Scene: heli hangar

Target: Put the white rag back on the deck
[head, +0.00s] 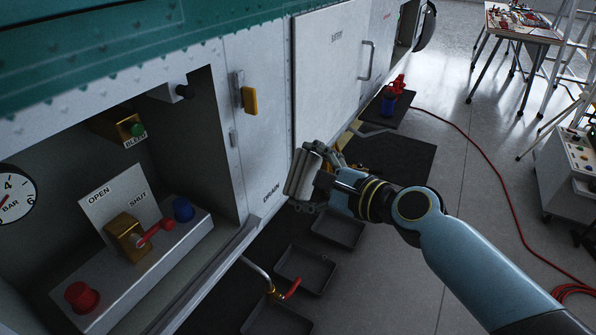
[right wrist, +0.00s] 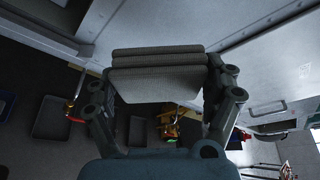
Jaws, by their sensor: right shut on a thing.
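The white rag (head: 302,173) is a folded, pale grey-white cloth in my right gripper (head: 318,180), in front of the grey panel marked DRAIN. In the right wrist view the rag (right wrist: 158,72) shows as stacked folds clamped between the two fingers of the right gripper (right wrist: 160,85). The gripper is shut on it and holds it in the air. My left gripper is not in view. I cannot tell which surface is the deck.
An open recess at left holds a control box (head: 150,262) with red and blue knobs. Dark trays (head: 305,270) and a red-handled tap (head: 290,288) lie below. A red hose (head: 470,150) crosses the floor. A table (head: 520,25) stands far right.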

